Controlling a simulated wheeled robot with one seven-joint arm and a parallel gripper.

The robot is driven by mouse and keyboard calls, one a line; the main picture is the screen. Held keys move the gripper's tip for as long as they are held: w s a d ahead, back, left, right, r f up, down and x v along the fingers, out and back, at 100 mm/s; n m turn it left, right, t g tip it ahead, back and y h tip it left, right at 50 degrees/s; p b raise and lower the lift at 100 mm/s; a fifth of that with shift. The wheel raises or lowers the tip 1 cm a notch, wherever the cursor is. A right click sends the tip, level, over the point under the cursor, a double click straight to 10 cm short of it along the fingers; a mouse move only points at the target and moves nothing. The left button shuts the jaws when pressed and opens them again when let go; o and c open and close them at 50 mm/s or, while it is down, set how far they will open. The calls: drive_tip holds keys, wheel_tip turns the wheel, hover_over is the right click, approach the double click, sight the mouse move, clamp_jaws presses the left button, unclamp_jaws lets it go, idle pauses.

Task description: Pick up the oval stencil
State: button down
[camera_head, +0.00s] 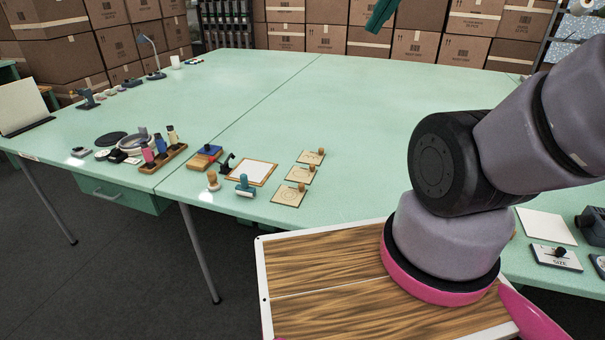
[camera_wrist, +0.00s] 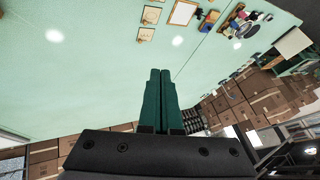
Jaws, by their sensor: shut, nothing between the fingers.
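Three square wooden stencil plates with round knobs lie in a slanting row on the green table. In the head view they are the far plate (camera_head: 311,157), the middle plate (camera_head: 300,175) and the near plate (camera_head: 287,197). My gripper (camera_wrist: 160,71) has green fingers pressed together, empty, well away from the plates. Its fingers also show at the top of the head view (camera_head: 376,22).
A framed white board (camera_head: 258,172), a teal-handled stamp (camera_head: 245,186) and a wooden-knobbed stamp (camera_head: 213,181) lie left of the plates. A bottle rack (camera_head: 163,158) stands farther left. The green table (camera_head: 350,100) is clear behind the plates. Cardboard boxes line the back.

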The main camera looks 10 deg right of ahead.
drive_tip(key=c, duration=1.1)
unclamp_jaws()
drive_tip(key=o, duration=0.5)
drive_tip(key=shift+w+f, duration=0.1)
drive_tip(key=shift+w, duration=0.25)
drive_tip(key=n+g, duration=0.3)
drive_tip(key=n, duration=0.4)
hover_over(313, 165)
drive_tip(key=s, duration=0.3)
drive_tip(key=shift+h, duration=0.4)
drive_tip(key=f, duration=4.2)
drive_tip(key=shift+w+d+f, duration=0.25)
drive_tip(key=shift+d, duration=0.1)
drive_tip(key=shift+x, duration=3.1)
